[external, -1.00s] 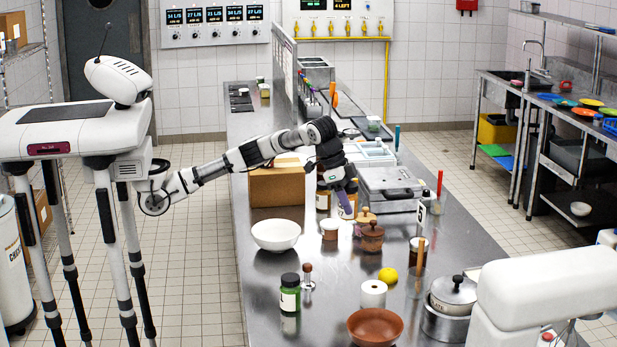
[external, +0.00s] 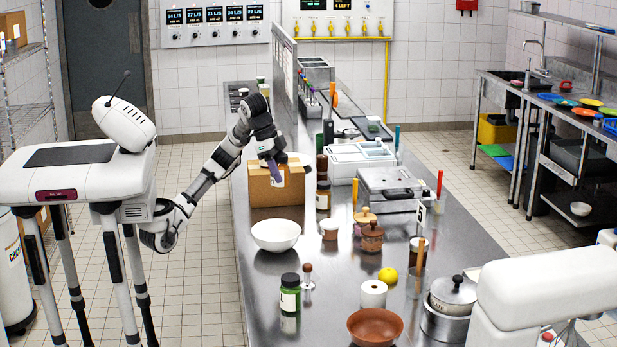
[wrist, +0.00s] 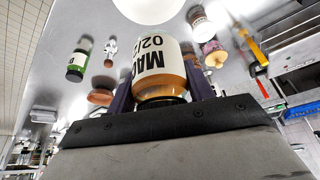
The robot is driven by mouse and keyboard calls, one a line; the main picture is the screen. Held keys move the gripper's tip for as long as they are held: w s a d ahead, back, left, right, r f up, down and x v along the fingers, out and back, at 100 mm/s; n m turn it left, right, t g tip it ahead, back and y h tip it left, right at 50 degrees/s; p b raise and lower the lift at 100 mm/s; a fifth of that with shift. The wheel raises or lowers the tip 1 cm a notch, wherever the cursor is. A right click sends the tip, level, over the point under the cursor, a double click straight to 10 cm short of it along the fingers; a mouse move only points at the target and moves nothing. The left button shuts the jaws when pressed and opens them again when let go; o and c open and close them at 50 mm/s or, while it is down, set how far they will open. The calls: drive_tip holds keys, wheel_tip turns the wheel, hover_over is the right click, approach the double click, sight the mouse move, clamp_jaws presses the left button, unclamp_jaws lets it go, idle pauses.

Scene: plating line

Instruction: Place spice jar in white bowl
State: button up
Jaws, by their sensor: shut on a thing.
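The spice jar, with amber contents and a white label (wrist: 153,62), is between the two dark purple fingers in the wrist view. My gripper (external: 276,178) is shut on it and holds it in front of the cardboard box, above the counter. In the external view a finger hides most of the jar; a bit of white label shows. The white bowl (external: 276,235) stands on the counter, nearer the camera and below my gripper, and looks empty. Its white edge also shows at the top of the wrist view (wrist: 150,8). The jar is apart from the bowl.
A cardboard box (external: 258,190) stands right behind the gripper. A dark bottle (external: 323,190), a small brown-and-white jar (external: 329,230) and a wooden-lidded pot (external: 372,238) stand right of the bowl. A green jar (external: 290,293) and a brown bowl (external: 375,327) stand nearer the camera.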

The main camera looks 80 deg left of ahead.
sight(276, 230)
drive_tip(key=shift+s+a+f, duration=0.25)
drive_tip(key=shift+s+a, duration=0.15)
drive_tip(key=shift+s, duration=0.15)
drive_tip(key=shift+s+a+f+b, duration=0.15)
drive_tip(key=shift+s+f+b, duration=0.05)
drive_tip(key=shift+f+b, duration=0.1)
wheel_tip(276, 230, down, 19)
drive_tip(key=b, duration=0.3)
drive_tip(key=shift+f, duration=0.1)
drive_tip(key=shift+f, duration=0.1)
drive_tip(key=shift+f+b, duration=0.15)
drive_tip(key=shift+b, duration=0.2)
drive_tip(key=o, duration=1.1)
drive_tip(key=shift+o, duration=0.2)
drive_tip(key=p+v, duration=0.2)
drive_tip(key=v, duration=1)
drive_tip(key=shift+r, duration=0.25)
